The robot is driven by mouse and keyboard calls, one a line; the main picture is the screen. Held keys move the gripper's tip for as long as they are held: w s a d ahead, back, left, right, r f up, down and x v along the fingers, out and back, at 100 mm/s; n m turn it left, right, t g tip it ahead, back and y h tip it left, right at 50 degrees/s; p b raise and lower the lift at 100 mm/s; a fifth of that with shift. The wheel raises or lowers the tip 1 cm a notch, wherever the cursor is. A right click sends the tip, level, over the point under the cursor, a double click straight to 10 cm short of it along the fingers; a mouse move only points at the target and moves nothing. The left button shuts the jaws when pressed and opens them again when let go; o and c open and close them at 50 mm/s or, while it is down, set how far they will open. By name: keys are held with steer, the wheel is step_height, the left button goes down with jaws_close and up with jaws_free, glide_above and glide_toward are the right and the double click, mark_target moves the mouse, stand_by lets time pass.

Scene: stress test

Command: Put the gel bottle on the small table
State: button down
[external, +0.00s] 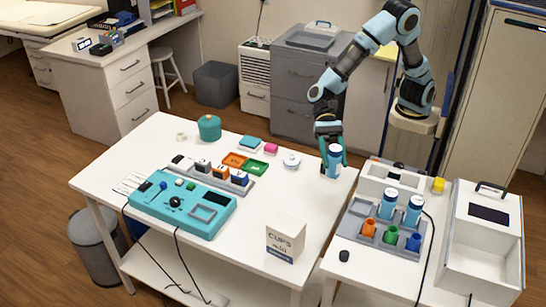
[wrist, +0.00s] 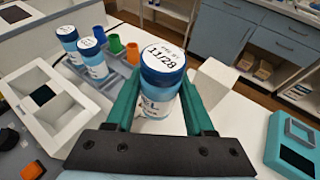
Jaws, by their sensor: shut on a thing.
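The small table (external: 345,258) stands to the right. A grey rack on it (external: 375,237) holds two similar blue-capped bottles (external: 388,205) and orange, green and blue cups.
On the small table, a white tray (external: 378,180) stands behind the rack, with a white case (external: 488,240) to the right. A cups box (external: 286,238) and a teal device (external: 180,207) stand on the large table. The small table's front left has bare space.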

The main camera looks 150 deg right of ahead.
steer(key=w+a+n+g+y, duration=0.2)
steer(key=w+a+n, duration=0.1)
steer(key=a, duration=0.8)
steer(key=shift+s+d+f+b, duration=0.1)
steer(key=shift+s+f+b, duration=0.05)
steer(key=shift+f+b, duration=1.4)
steer(key=shift+s+d+f+b, duration=0.15)
steer(key=shift+f+b, duration=0.75)
steer(key=shift+f, duration=1.2)
steer(key=shift+a+f+b, duration=0.1)
steer(key=shift+f+b, duration=0.2)
steer(key=shift+c, duration=1)
jaws_free()
